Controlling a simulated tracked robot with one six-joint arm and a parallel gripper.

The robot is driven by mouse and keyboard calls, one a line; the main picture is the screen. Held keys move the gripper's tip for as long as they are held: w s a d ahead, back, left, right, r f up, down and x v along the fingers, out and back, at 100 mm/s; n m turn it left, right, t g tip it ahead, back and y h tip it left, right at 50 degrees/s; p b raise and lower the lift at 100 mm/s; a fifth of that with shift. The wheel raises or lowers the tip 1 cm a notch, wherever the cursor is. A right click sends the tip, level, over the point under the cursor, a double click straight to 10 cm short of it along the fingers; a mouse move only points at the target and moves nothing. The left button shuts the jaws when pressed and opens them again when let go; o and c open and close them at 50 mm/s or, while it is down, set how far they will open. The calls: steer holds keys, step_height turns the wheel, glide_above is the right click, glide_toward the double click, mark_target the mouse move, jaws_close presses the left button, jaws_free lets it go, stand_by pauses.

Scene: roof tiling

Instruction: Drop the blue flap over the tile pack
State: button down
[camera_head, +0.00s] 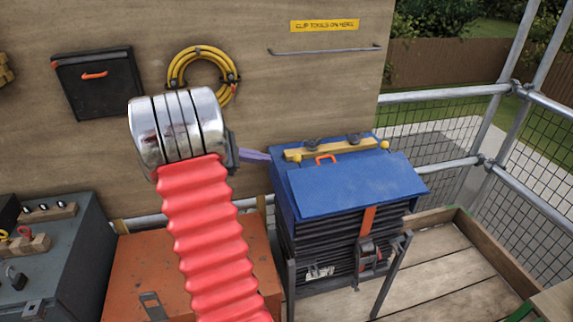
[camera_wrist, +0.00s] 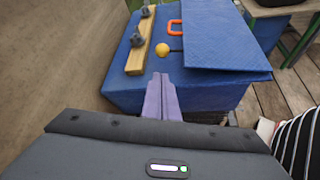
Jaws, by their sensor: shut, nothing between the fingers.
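The tile pack (camera_head: 325,250) is a stack of dark tiles with an orange strap, standing in a metal frame. A blue cover lies on its top. The blue flap (camera_head: 357,186) is a flat panel over the front part of the top, its right corner jutting out; the dark tile edges below it are bare. The flap (camera_wrist: 225,40) also shows in the wrist view. An orange handle (camera_head: 326,158) sits at the flap's back edge. My gripper (camera_head: 262,156) is shut and empty, left of the pack; its purple fingers (camera_wrist: 162,82) point towards the cover's near side.
A yellow batten (camera_head: 330,149) with dark clamps lies along the cover's back, with a yellow ball at its end. An orange box (camera_head: 150,275) and a grey toolbox (camera_head: 60,260) stand left. Wooden decking (camera_head: 450,285) is open at right, bounded by guardrails.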

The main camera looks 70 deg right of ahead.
steer(key=shift+s+d, duration=0.1)
stand_by(0.3)
steer(key=x, duration=0.9)
steer(key=shift+s+d+f, duration=0.2)
steer(key=shift+s+d, duration=0.05)
